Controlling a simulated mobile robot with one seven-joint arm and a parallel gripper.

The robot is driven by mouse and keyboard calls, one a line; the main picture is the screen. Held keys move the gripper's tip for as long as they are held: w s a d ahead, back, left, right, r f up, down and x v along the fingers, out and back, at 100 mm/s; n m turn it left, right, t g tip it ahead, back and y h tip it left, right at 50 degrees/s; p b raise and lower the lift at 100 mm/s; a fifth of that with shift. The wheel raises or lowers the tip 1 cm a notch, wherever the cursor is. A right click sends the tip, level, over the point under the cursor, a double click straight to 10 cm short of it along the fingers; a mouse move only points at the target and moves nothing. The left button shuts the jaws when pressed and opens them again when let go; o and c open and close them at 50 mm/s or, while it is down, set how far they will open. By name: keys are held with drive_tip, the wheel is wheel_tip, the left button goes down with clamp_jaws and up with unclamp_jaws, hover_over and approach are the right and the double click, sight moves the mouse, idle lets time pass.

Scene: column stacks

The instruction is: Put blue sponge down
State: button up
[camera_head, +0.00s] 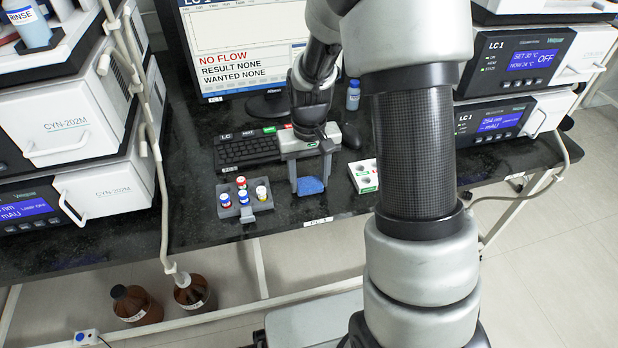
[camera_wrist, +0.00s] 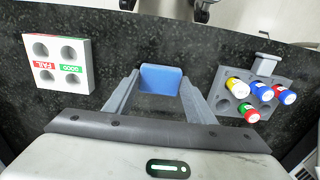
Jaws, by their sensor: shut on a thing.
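The blue sponge (camera_head: 309,186) is at the fingertips of my gripper (camera_head: 308,183), low over the dark bench top near its front edge. In the wrist view the sponge (camera_wrist: 160,79) sits between the two grey fingers of my gripper (camera_wrist: 158,88), which are shut on it. I cannot tell whether the sponge touches the bench.
A grey rack (camera_head: 246,212) with several capped vials stands left of my gripper. A white block (camera_head: 363,174) with FAIL and GOOD labels and empty holes is to the right. A keyboard (camera_head: 248,148) and monitor (camera_head: 260,50) are behind. Dark bench around the sponge is bare.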

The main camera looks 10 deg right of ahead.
drive_tip(key=o, duration=1.1)
drive_tip(key=shift+f, duration=0.1)
